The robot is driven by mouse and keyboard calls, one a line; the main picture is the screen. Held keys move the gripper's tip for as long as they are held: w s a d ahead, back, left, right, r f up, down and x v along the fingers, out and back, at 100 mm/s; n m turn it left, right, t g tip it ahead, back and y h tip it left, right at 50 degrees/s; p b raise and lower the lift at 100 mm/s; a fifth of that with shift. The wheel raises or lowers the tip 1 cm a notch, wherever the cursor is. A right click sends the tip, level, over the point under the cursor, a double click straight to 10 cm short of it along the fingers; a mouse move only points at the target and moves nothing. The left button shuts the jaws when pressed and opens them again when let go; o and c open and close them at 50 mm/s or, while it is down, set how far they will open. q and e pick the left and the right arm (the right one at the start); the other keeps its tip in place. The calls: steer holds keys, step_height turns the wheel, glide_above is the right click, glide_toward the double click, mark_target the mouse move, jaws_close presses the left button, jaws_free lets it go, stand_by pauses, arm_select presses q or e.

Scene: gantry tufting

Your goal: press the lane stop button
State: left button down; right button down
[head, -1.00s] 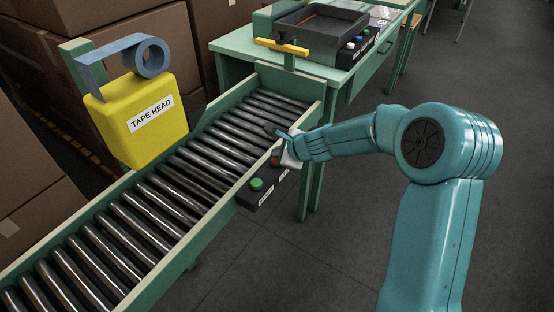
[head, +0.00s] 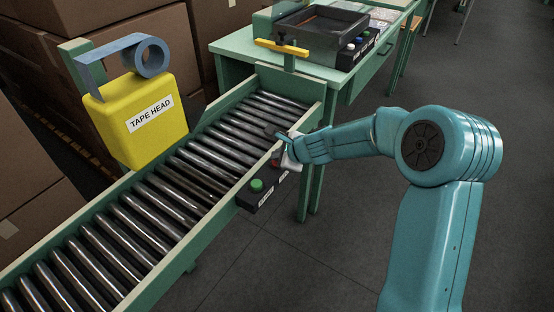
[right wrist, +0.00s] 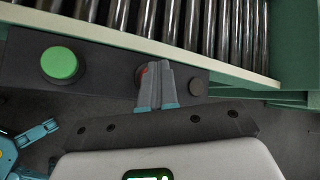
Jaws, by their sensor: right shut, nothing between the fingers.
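The control box (head: 251,200) is a dark box on the near side rail of the roller conveyor. It bears a green button (head: 257,184) and, farther along, a red button (head: 275,163) mostly covered by my right gripper (head: 281,154). In the right wrist view the green button (right wrist: 60,63) is in clear sight at left. The shut, empty fingers of my right gripper (right wrist: 156,68) lie over the red button (right wrist: 142,72), with only its left edge showing. Whether they touch it I cannot tell. The box labels are too small to read. My left gripper is out of view.
A yellow tape head (head: 140,120) stands over the far side of the conveyor (head: 160,205). A green table (head: 235,70) with a dark tray (head: 318,22) and another button box is at the back. A small dark knob (right wrist: 197,87) sits right of the fingers. The floor at right is clear.

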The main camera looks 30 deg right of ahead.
steer(key=shift+r+p, duration=0.8)
steer(key=shift+r, duration=0.1)
step_height(320, 180, up, 5)
steer(key=p, duration=0.5)
stand_by(0.5)
